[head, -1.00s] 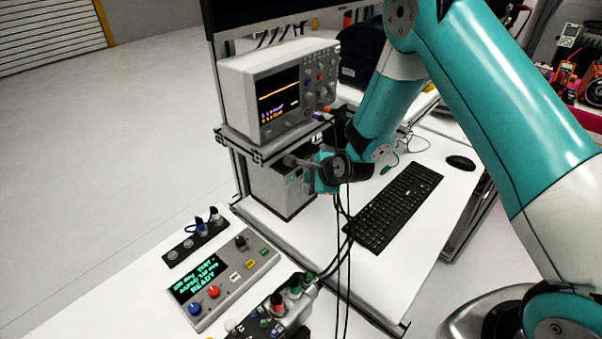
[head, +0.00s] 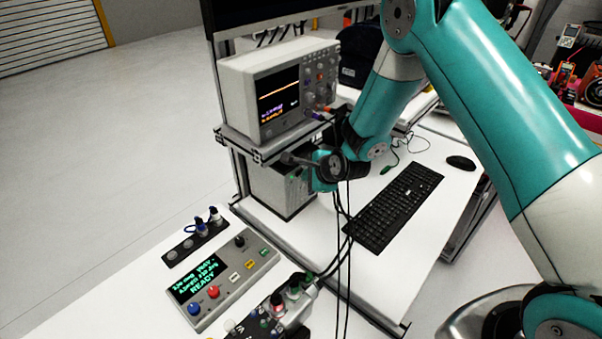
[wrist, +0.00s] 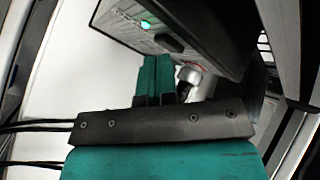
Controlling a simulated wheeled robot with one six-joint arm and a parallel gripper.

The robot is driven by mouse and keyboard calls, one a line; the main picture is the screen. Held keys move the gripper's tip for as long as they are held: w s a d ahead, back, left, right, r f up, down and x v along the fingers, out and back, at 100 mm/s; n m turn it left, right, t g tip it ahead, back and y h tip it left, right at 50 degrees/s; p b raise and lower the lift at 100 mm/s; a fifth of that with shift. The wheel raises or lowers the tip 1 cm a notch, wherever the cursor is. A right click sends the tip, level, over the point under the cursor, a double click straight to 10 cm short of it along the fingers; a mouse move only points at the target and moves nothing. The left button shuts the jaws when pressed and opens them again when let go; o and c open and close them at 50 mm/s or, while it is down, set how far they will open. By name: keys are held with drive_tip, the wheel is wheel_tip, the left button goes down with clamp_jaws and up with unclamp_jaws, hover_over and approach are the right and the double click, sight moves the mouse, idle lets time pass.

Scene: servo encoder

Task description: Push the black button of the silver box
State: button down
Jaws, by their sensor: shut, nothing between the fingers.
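The silver box (head: 298,198) stands under the shelf at the left end of the white desk. In the wrist view, the silver box (wrist: 122,18) shows at the top, with its face at a slant. A black button (wrist: 169,43) and a lit green button (wrist: 146,25) are on that face. My gripper (wrist: 155,58) is shut and empty, its teal fingers pointing at the face just below the black button. Whether the fingertips touch the box cannot be told. In the head view, my gripper (head: 320,180) is at the box's right side, and the black button cannot be made out.
An oscilloscope (head: 277,90) sits on the shelf (head: 240,148) just above the box. Black cables (head: 338,225) hang beside my gripper. A keyboard (head: 400,207) and mouse (head: 460,163) lie to the right. A control panel (head: 225,275) stands at the front left.

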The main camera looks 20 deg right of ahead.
idle(0.3)
drive_tip(key=shift+s+d, duration=0.25)
drive_tip(key=shift+s, duration=0.1)
drive_tip(key=s+d+b, duration=0.1)
drive_tip(key=s+d, duration=0.2)
drive_tip(key=s, duration=0.2)
drive_tip(key=shift+d, duration=0.2)
idle(0.3)
